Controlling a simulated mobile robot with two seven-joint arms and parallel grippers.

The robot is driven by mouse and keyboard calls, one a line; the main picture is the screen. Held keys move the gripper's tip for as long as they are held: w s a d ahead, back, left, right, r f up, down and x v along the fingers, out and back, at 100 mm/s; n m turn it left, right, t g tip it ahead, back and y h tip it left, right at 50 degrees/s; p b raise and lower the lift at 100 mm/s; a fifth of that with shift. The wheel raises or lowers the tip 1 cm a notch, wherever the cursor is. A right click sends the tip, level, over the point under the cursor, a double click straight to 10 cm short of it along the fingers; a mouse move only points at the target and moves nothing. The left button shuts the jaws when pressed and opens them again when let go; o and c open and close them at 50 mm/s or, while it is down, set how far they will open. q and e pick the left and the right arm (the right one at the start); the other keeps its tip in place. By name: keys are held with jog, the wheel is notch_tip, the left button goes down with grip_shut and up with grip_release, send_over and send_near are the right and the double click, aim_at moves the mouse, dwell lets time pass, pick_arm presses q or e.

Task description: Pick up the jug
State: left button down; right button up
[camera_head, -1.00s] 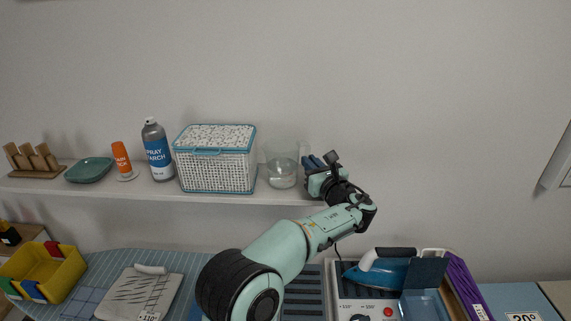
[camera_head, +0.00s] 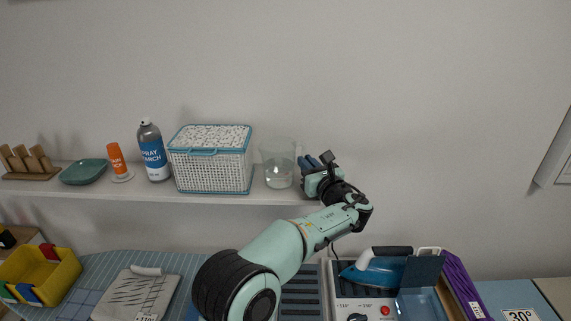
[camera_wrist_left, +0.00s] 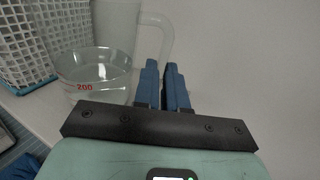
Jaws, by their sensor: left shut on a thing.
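The clear jug (camera_head: 278,165) stands upright on the white shelf, just right of the white basket. In the left wrist view the jug (camera_wrist_left: 92,70) shows a red "200" mark and a pale handle (camera_wrist_left: 166,42) on its right side. My left gripper (camera_head: 309,162) reaches in from the right of the jug. Its blue fingers (camera_wrist_left: 163,82) are shut on the jug's handle, one on each side. The lower end of the handle is hidden between the fingers. My right gripper is not in view.
The white basket (camera_head: 211,165) with blue trim stands close to the jug's left. A spray starch can (camera_head: 153,152), an orange bottle (camera_head: 117,158) and a green dish (camera_head: 84,172) are further left. Below is an iron (camera_head: 375,272). The wall right of my gripper is bare.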

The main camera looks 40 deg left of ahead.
pick_arm(q)
jog(key=shift+w+r, duration=0.15)
jog(key=shift+r, duration=0.9)
notch_tip(320, 180, up, 18)
jog(key=p, duration=0.2)
jog(key=shift+f, duration=0.15)
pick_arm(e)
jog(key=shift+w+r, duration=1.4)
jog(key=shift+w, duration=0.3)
